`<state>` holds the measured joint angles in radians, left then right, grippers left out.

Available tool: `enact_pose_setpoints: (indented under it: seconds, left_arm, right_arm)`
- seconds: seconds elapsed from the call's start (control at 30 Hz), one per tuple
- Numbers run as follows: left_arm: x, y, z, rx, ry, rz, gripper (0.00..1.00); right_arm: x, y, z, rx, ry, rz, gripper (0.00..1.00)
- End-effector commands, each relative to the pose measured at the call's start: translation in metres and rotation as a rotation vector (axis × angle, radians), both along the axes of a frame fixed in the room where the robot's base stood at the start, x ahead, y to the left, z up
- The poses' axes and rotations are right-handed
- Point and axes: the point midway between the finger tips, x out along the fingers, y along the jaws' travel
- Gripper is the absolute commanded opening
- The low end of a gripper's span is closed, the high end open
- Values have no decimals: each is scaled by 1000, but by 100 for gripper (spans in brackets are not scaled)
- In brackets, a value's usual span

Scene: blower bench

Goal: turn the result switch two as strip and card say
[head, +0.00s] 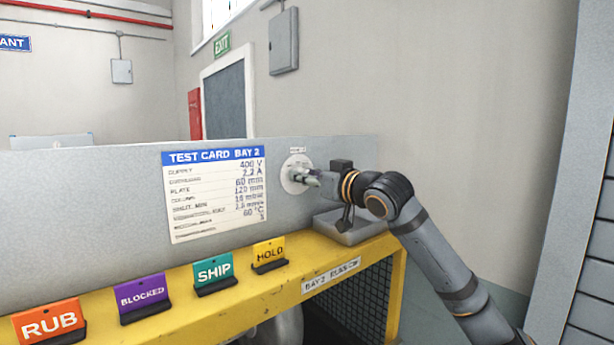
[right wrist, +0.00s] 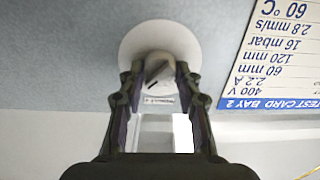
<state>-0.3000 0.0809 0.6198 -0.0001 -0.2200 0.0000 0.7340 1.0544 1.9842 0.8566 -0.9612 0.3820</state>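The result switch (head: 297,174) is a pale round dial on the grey back panel, right of the test card. In the right wrist view its grey knob (right wrist: 158,72) sits on a white disc, with a dark slanted mark. My right gripper (head: 313,178) is at the switch, its fingers on either side of the knob. It looks open, with a small gap beside the knob. The test card (head: 215,195) reads BAY 2, 400 V, 2.2 A, 60 mm, 120 mm, 16 mbar, 2.8 mm/s, 60 °C. The small label by the switch is unreadable. My left gripper is out of view.
RUB (head: 48,321), BLOCKED (head: 142,294), SHIP (head: 213,270) and HOLD (head: 269,254) signs stand along the yellow bench edge (head: 255,300). A grey tray (head: 350,230) sits below my right gripper. A bay label (head: 331,275) is on the bench front.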

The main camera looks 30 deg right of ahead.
Motion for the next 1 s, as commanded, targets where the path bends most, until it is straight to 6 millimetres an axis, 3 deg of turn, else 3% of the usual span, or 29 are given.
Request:
enact_pose_setpoints:
  seconds: [0.03,0.17,0.57,1.0]
  left_arm:
    - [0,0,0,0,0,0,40]
    - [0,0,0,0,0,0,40]
    - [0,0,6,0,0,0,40]
    - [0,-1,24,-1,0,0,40]
  right_arm:
    - [0,0,0,0,0,0,17]
    - [0,0,0,0,0,0,2]
    - [0,0,1,-99,-7,-1,2]
    - [0,1,2,-480,-37,-1,2]
